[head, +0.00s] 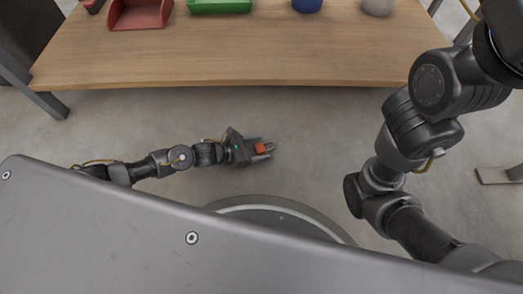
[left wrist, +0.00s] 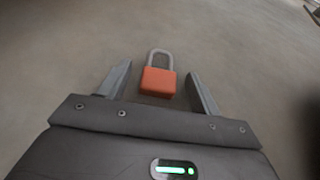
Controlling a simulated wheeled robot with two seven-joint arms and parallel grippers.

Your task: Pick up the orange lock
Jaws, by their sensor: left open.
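The orange lock (head: 260,148) has a boxy orange body and a grey shackle. It is on the bare grey floor, in front of the wooden table. My left gripper (head: 267,149) is open, with its fingers either side of the lock in the head view. In the left wrist view the lock (left wrist: 158,82) appears between the two fingers of the left gripper (left wrist: 159,72), shackle pointing away, with a gap on each side. I cannot tell the height of the fingers above the floor. My right arm shows at the right; its gripper is out of view.
The wooden table (head: 230,50) stands beyond the lock. On it are a red bin (head: 140,14), a green tray (head: 219,5), a blue container (head: 306,5) and a pale cup (head: 378,6). The floor around the lock is clear.

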